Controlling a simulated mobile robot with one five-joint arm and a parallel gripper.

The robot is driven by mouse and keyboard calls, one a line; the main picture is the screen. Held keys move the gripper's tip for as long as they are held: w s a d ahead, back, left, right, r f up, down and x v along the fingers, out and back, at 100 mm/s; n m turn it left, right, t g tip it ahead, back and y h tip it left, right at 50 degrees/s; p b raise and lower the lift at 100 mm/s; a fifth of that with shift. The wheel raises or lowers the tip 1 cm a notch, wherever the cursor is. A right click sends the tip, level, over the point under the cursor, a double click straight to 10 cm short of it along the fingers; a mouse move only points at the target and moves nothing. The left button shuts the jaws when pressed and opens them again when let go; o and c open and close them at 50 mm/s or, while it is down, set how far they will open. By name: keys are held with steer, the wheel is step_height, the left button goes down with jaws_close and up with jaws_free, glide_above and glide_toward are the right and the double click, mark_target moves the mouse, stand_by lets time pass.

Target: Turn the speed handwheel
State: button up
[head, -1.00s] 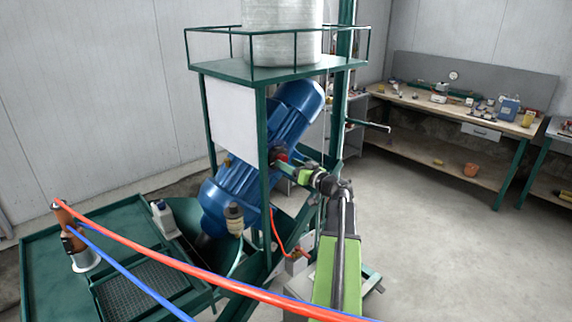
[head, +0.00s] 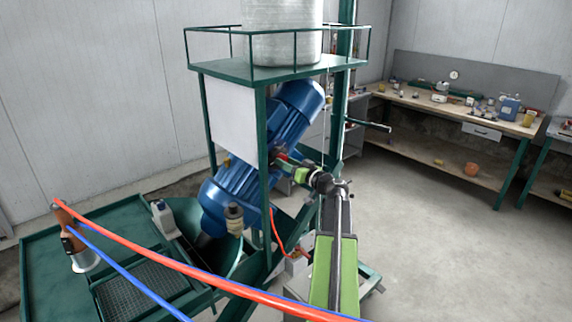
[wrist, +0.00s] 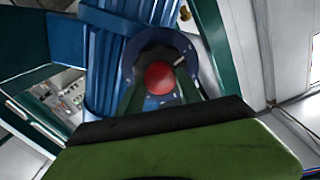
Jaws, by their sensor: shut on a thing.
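The speed handwheel (wrist: 159,77) shows in the wrist view as a dark wheel with a round red centre, in front of a dark blue round plate. In the head view it is a small red and dark spot (head: 282,157) on the side of the blue motor (head: 240,186), partly hidden by my gripper. My gripper (wrist: 158,90) has a finger on each side of the red centre and is shut on the wheel. In the head view my gripper (head: 288,163) reaches in from the right. The exact finger contact is hard to see.
A green frame post (head: 265,190) stands just left of my gripper. A platform (head: 270,72) with a white drum is above. Red and blue hoses (head: 200,267) cross the foreground. A workbench (head: 450,115) stands at the back right, with clear floor before it.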

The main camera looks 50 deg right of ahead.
steer(key=shift+m, duration=0.3)
steer(key=shift+d+r+m, duration=0.1)
steer(key=shift+d+m, duration=0.05)
steer(key=shift+m, duration=9.45)
steer(key=o, duration=1.4)
steer(key=shift+w, duration=0.1)
steer(key=shift+c, duration=0.2)
